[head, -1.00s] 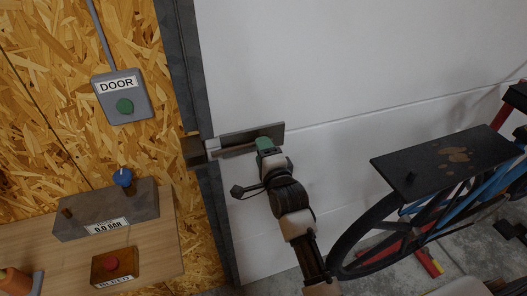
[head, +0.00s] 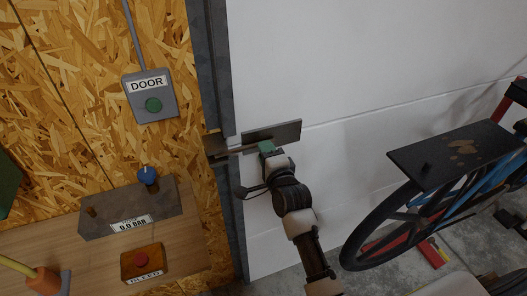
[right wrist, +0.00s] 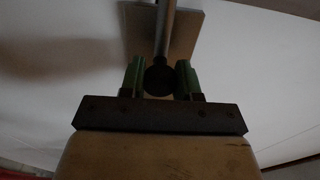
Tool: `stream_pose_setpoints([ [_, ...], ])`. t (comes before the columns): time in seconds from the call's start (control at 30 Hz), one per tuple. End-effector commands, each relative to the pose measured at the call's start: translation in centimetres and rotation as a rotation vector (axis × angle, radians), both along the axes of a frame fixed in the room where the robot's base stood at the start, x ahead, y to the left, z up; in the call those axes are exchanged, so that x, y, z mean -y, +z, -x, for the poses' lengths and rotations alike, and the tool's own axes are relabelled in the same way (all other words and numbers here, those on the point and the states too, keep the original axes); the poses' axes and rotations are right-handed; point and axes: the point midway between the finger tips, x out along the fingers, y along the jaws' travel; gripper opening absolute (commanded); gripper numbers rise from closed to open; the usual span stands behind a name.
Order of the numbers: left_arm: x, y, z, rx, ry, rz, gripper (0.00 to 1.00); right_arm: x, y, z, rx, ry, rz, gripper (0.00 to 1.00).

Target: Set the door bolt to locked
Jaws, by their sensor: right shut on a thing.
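The door bolt's dark plate (head: 285,131) is on the white door (head: 360,70). Its thin rod (head: 236,152) runs left across the door's edge to a dark keeper (head: 213,142) on the frame. My right gripper (head: 265,148) is at the bolt, near the plate's left part. In the right wrist view, the right gripper's green fingers (right wrist: 160,76) are on either side of the dark round bolt knob (right wrist: 159,82), shut on it. The rod (right wrist: 165,30) runs up from the knob there, in front of the plate (right wrist: 190,28). The rod's far tip is not clear. My left gripper is not in view.
A grey DOOR box with a green button (head: 153,105) is on the chipboard wall. On the wooden bench (head: 195,262) are a grey block with a blue knob (head: 148,176) and an orange box (head: 142,262). A blue bicycle (head: 440,195) stands at right.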

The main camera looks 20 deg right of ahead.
Motion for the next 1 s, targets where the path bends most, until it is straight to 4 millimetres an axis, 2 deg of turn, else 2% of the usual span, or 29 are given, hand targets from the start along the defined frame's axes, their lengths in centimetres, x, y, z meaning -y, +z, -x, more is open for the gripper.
stream_pose_setpoints([
  [0.03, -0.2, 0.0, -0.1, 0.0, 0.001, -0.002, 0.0, -1.0, -0.1, 0.0, -0.004, 0.018, -0.01, 0.0],
  [0.07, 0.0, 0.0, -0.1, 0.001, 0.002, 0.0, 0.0, -1.0, -0.1, 0.0, -0.004, 0.018, -0.011, 0.0],
  [0.2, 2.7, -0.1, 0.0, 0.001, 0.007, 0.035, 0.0, -0.9, -0.1, 0.0, -0.004, 0.017, -0.012, 0.0],
  [0.23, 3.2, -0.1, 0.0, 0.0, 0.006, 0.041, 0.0, -0.9, -0.1, 0.0, -0.005, 0.017, -0.012, 0.33],
  [0.3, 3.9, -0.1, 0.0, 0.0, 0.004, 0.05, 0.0, -0.9, -0.1, 0.0, -0.004, 0.016, -0.011, 0.44],
  [0.4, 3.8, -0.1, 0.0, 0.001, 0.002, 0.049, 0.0, -0.8, -0.1, 0.0, -0.003, 0.014, -0.01, 0.56],
  [0.6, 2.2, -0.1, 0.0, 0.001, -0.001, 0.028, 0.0, -0.7, 0.0, 0.0, -0.002, 0.012, -0.008, 0.56],
  [0.77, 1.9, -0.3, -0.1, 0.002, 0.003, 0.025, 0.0, -0.6, -0.2, 0.6, -0.002, 0.011, -0.008, 0.56],
  [0.87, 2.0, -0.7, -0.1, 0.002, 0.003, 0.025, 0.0, -0.6, -0.3, 1.8, -0.002, 0.011, -0.007, 0.56],
  [1.0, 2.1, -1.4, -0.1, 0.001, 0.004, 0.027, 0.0, -0.6, -0.4, 4.4, -0.003, 0.012, -0.008, 0.56],
])
